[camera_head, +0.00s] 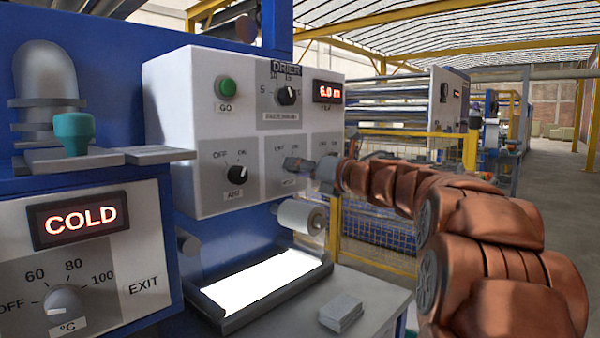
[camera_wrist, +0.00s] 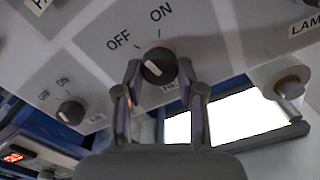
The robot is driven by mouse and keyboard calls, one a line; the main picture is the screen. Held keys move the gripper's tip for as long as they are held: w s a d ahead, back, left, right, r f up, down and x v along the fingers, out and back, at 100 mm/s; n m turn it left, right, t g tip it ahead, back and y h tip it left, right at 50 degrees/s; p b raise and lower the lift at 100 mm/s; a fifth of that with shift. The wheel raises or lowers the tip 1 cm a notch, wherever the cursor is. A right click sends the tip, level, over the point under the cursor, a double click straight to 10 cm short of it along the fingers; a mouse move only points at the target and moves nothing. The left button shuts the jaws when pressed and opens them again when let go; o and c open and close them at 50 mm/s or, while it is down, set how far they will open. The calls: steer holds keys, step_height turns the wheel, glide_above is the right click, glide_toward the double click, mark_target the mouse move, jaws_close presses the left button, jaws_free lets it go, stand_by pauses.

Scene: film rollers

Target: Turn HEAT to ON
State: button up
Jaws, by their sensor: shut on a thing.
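The HEAT knob (camera_wrist: 158,62) is a dark round dial with a white mark, on a grey panel in the wrist view. OFF is printed to its upper left and ON above it. Its label below is partly covered. My gripper (camera_wrist: 159,72) has one finger on each side of the knob and is shut on it. I cannot tell clearly whether the knob points to OFF or ON. In the head view, my gripper (camera_head: 300,165) is at the lower right of the white panel (camera_head: 168,110) and hides the knob.
The AIR knob (camera_head: 237,174) is left of the HEAT knob; it also shows in the wrist view (camera_wrist: 71,111). A green GO button (camera_head: 227,87) and a DRIER dial (camera_head: 288,94) sit above. A white roller (camera_head: 301,216) and a bright lit plate (camera_head: 262,284) lie below the panel.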

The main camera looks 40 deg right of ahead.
steer(key=m+p, duration=0.3)
steer(key=m, duration=0.1)
steer(key=m+p, duration=0.3)
steer(key=p, duration=0.1)
steer(key=shift+a+r+m, duration=0.1)
steer(key=shift+r+m, duration=0.1)
steer(key=shift+m, duration=0.2)
steer(key=shift+f, duration=0.1)
steer(key=o, duration=1.1)
steer(key=shift+o, duration=0.2)
steer(key=shift+s, duration=0.1)
steer(key=v, duration=1.1)
steer(key=shift+s, duration=0.4)
